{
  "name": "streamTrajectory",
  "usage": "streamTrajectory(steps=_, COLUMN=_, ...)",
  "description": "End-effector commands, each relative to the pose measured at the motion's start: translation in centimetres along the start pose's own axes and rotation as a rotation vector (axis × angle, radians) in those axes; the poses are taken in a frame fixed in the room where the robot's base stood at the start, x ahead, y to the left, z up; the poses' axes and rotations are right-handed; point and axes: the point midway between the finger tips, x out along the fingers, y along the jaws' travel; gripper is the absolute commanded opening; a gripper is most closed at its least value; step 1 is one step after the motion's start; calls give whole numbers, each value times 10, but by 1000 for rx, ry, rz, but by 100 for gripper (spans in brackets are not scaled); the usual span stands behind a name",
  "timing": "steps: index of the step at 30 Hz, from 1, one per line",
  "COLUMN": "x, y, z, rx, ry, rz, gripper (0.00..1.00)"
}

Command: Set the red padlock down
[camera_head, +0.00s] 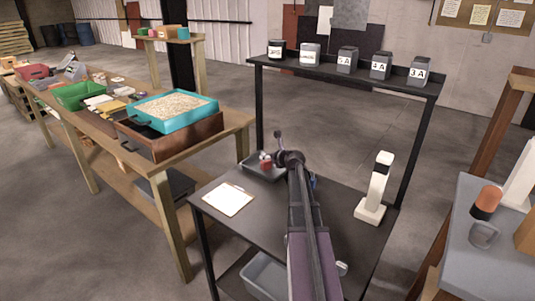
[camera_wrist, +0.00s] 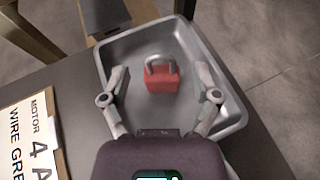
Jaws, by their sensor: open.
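The red padlock (camera_wrist: 163,79) sits in the grey tray (camera_wrist: 226,92), with its grey shackle towards the far side. The grey tray also shows at the back left of the dark table in the head view (camera_head: 250,165). My gripper (camera_wrist: 160,80) is open above the tray, with one finger on each side of the padlock and a gap between each finger and it. My arm hides part of the tray in the head view.
A clipboard (camera_head: 228,199) lies on the dark table (camera_head: 335,185) left of my arm. A white device (camera_head: 375,188) stands on the right. A shelf with several labelled containers (camera_head: 347,60) rises behind. A wooden bench (camera_head: 175,160) stands at left.

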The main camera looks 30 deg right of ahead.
Motion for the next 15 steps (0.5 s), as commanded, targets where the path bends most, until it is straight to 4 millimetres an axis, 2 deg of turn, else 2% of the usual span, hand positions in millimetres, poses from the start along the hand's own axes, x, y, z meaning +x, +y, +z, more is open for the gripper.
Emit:
streamTrajectory(steps=1, x=-13, y=1, z=2, rx=0, ry=0, rz=-1, gripper=79)
streamTrajectory(steps=6, x=-42, y=1, z=2, rx=0, ry=0, rz=-2, gripper=79)
streamTrajectory(steps=15, x=-81, y=0, z=1, rx=-1, ry=1, rz=-1, gripper=79)
